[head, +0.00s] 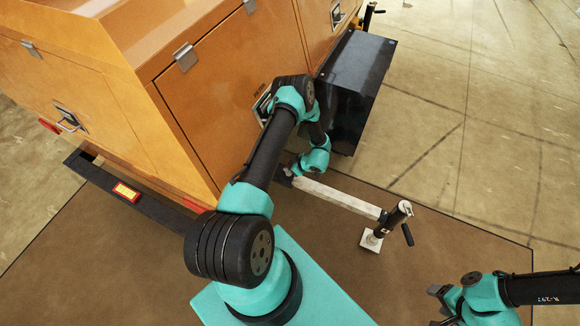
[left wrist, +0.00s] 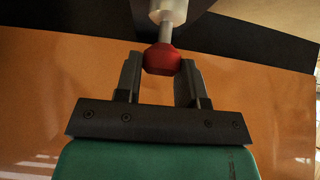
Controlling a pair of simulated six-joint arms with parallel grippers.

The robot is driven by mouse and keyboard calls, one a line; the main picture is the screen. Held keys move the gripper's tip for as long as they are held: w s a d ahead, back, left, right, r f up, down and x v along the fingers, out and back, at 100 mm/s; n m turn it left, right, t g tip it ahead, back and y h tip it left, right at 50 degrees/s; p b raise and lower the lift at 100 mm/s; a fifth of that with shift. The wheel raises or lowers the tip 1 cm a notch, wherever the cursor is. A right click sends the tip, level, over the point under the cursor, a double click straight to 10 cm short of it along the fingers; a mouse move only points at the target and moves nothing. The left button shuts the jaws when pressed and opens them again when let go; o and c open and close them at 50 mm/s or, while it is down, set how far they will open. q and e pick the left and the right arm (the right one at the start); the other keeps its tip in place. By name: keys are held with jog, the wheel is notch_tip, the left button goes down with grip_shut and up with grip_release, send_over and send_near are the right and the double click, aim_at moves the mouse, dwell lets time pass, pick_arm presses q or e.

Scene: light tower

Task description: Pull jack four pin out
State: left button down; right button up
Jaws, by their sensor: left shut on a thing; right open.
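The red pin knob (left wrist: 162,60) sits between the fingertips of my left gripper (left wrist: 160,66) in the left wrist view, with a light metal shaft (left wrist: 166,32) and a pale collar beyond it. In the head view my left gripper (head: 286,179) is low beside the orange trailer body, at the inner end of a white outrigger beam (head: 335,196). The pin itself is hidden there. The jack (head: 393,219) stands upright at the beam's outer end, with a crank handle and a white foot plate (head: 371,240). My right gripper (head: 434,306) is open and empty at the lower right.
The orange trailer body (head: 225,90) fills the upper left. A black box (head: 355,80) is mounted on its side above the beam. A black bumper bar (head: 135,192) with an orange reflector sticks out at the left. The brown floor around the jack's foot is clear.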

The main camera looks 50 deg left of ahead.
pick_arm(q)
jog(key=shift+r, duration=1.45)
jog(key=c, duration=0.7)
grip_release()
jog(key=v, duration=1.7)
jog(key=shift+d+r, duration=0.15)
